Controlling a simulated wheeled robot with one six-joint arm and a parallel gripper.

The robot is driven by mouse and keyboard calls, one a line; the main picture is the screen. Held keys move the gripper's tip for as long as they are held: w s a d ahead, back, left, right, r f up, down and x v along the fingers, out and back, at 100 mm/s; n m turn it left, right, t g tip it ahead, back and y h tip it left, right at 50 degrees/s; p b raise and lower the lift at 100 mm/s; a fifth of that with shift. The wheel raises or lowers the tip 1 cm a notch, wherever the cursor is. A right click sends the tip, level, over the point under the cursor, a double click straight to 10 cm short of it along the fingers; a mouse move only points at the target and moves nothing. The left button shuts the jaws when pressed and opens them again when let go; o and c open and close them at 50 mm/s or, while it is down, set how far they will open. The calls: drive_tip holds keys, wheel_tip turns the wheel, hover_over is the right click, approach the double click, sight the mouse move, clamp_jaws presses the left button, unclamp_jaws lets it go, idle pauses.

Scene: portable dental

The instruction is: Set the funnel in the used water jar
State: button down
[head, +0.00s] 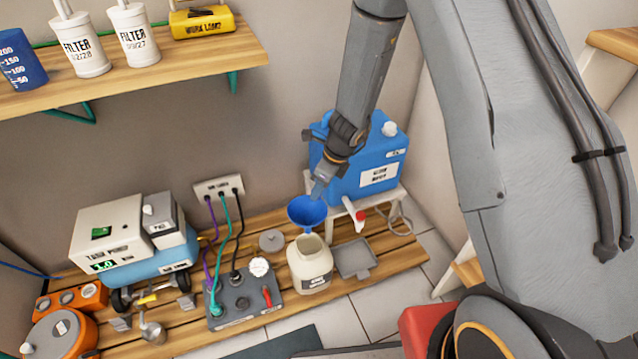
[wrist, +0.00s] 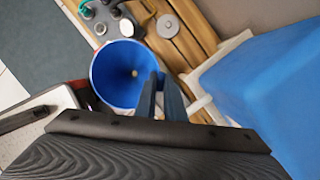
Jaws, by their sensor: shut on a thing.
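The blue funnel (head: 307,211) is held by its rim in my gripper (head: 318,190), which is shut on it. In the head view the funnel is just above and slightly behind the open mouth of the cream used water jar (head: 309,267); whether its spout is inside the mouth cannot be told. In the wrist view I look down into the funnel (wrist: 118,72), with my gripper's fingers (wrist: 158,85) at its right rim. The jar is hidden below the funnel in the wrist view.
A blue water container (head: 362,160) on a white stand is behind right. A grey control box (head: 243,300) with cables is left of the jar. A round grey lid (head: 271,241) and a square grey tray (head: 355,257) lie nearby on the wooden slats.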

sight(318, 203)
drive_tip(key=shift+f+b, duration=2.95)
drive_tip(key=shift+b, duration=0.6)
drive_tip(key=shift+b, duration=0.3)
wheel_tip(318, 203, down, 7)
drive_tip(key=b, duration=0.7)
drive_tip(key=shift+b, duration=0.35)
drive_tip(key=shift+f+b, duration=0.7)
drive_tip(key=shift+b, duration=0.15)
idle(0.4)
